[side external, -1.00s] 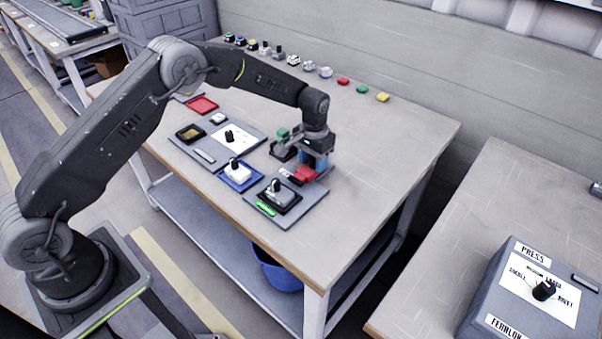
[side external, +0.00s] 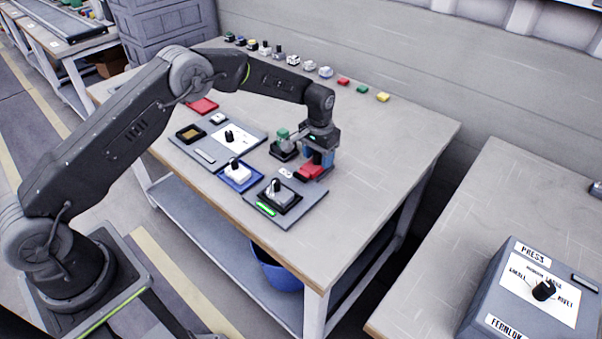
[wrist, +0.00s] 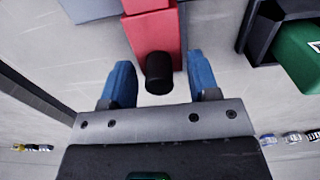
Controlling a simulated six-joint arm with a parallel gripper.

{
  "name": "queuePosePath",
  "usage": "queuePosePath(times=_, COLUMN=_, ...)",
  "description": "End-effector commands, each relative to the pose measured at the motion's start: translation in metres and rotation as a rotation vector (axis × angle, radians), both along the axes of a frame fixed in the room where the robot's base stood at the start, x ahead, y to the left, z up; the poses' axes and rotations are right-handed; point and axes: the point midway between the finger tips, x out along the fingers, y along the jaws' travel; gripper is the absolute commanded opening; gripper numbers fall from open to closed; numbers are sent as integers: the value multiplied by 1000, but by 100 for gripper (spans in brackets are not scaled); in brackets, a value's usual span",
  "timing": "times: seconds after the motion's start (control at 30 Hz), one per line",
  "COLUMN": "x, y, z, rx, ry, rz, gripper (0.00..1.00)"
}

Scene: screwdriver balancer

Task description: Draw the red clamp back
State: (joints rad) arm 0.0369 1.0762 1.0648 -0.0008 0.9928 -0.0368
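The red clamp (side external: 310,172) sits at the back right of the grey station plate (side external: 313,197), clear of the dark cradle with a grey piece (side external: 279,192). In the wrist view the clamp (wrist: 155,35) carries a black knob. My gripper (side external: 320,158) is low at the clamp's back end. In the wrist view its blue fingers (wrist: 160,82) stand either side of the knob, with a gap showing on both sides. The fingers are open. The fingertips' height against the knob is hard to tell.
A dark holder with a green-topped piece (side external: 283,136) stands close to the left of my gripper. A blue tray with a white piece (side external: 238,173) and a dial panel (side external: 230,138) lie further left. Several small parts line the table's back edge. The table's right side is clear.

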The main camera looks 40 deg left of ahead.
Motion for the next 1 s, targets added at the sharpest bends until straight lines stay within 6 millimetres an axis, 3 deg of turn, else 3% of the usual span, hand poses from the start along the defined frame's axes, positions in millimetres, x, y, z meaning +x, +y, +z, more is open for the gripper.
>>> queuePosePath(times=0.43, x=-1, y=0, z=3, rx=1, ry=5, rz=0, gripper=55)
queuePosePath(times=1.0, x=-1, y=0, z=57, rx=1, ry=5, rz=0, gripper=55)
